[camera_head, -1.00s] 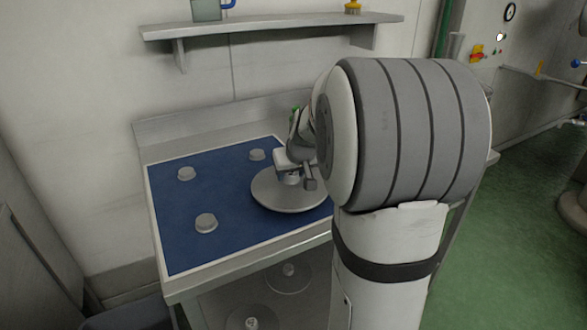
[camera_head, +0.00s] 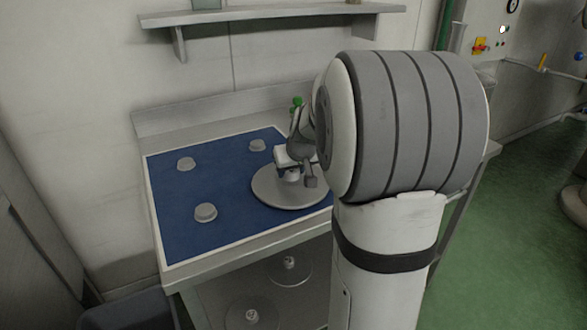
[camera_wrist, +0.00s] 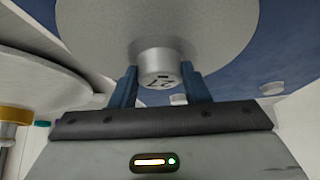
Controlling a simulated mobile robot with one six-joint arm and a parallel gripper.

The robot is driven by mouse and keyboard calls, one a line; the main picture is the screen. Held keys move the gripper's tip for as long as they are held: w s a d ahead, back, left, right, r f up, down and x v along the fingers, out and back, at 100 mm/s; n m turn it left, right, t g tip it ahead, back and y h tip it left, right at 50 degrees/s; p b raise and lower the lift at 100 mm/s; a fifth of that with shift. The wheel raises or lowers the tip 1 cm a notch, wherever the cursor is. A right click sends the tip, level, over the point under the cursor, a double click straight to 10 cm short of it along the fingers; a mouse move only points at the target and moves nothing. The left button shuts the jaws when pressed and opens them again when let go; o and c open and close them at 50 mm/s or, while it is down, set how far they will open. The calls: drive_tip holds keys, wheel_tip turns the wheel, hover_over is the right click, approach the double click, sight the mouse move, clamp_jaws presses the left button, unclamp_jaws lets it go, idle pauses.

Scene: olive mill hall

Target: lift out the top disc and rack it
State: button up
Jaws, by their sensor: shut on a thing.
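A grey round disc (camera_head: 266,190) with a knob is at the right part of the blue mat (camera_head: 223,236). My gripper (camera_head: 292,176) is above the disc's middle. In the wrist view the gripper (camera_wrist: 163,82) has its two blue fingers on either side of the disc's metal knob (camera_wrist: 158,68), shut on it. The knob bears a dark mark that looks like a number. The disc's grey face (camera_wrist: 215,25) fills the top of the wrist view. Whether the disc touches the mat I cannot tell. My arm hides the mat's right side.
Several small grey knobs stand on the mat, such as one at front (camera_head: 206,212). Below the mat, discs with knobs (camera_head: 289,268) lie on a lower level. A wall shelf (camera_head: 270,15) is above. Green floor (camera_head: 520,230) is open at right.

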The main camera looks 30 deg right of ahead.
drive_tip(key=shift+f+b, duration=0.3)
drive_tip(key=o, duration=1.3)
drive_tip(key=shift+o, duration=0.2)
drive_tip(key=shift+p+v, duration=0.4)
drive_tip(key=shift+v, duration=3.5)
